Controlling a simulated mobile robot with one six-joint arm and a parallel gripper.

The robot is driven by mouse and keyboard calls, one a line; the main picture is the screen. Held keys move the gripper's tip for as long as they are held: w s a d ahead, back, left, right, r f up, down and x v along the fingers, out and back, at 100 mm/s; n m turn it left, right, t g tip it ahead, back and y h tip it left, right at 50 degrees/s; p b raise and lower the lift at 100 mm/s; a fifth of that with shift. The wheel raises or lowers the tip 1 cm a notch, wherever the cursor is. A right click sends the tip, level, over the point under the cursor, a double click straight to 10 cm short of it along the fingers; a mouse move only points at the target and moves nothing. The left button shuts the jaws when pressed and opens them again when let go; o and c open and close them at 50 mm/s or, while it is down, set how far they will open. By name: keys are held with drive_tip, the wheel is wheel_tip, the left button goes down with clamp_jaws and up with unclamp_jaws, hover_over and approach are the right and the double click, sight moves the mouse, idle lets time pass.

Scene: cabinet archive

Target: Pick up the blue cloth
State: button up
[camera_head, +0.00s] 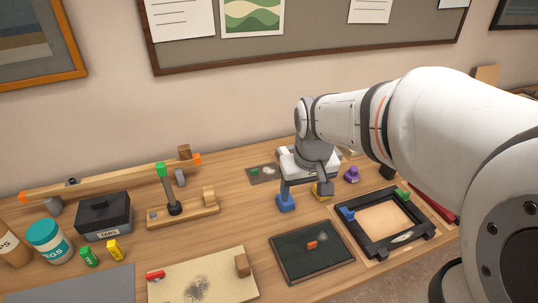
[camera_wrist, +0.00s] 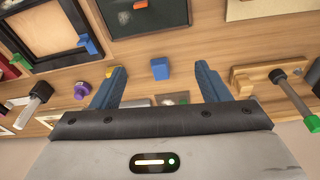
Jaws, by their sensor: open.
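A small blue piece (camera_head: 286,203), the only loose blue thing I can make out, lies on the wooden table behind the dark slate. It looks more like a compact block than spread cloth, so I cannot tell its material. In the wrist view the blue piece (camera_wrist: 160,69) shows between my two fingers, beyond their tips. My gripper (camera_head: 305,195) is open and points down over the table, with nothing held. In the head view a finger partly covers the blue piece, and the height between them is hard to tell.
The dark slate (camera_head: 312,252) with a red piece is in front. A black frame (camera_head: 420,240) with blue and green clips stands right. A purple knob (camera_head: 352,174) is behind the frame. A wooden stand (camera_head: 183,213) and sandy board (camera_head: 205,285) are left.

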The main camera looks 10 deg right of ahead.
drive_tip(key=w+f, duration=0.4)
drive_tip(key=w+f+g, duration=0.1)
drive_tip(key=w+f, duration=0.3)
drive_tip(key=w, duration=0.1)
drive_tip(key=w+f+n+g, duration=0.1)
drive_tip(key=w+f, duration=0.3)
drive_tip(key=shift+w+d+f+b, duration=0.1)
drive_tip(key=shift+w+d+b, duration=0.05)
drive_tip(key=shift+w+b, duration=0.2)
drive_tip(key=f, duration=0.2)
drive_tip(key=f+p, duration=0.1)
drive_tip(key=f, duration=0.2)
drive_tip(key=w+f+p, duration=0.1)
drive_tip(key=f, duration=0.2)
drive_tip(key=shift+c, duration=0.2)
drive_tip(key=c, duration=1.1)
drive_tip(key=shift+r, duration=0.15)
wheel_tip(320, 180, up, 10)
drive_tip(key=shift+f+b, duration=0.1)
drive_tip(key=shift+b, duration=0.85)
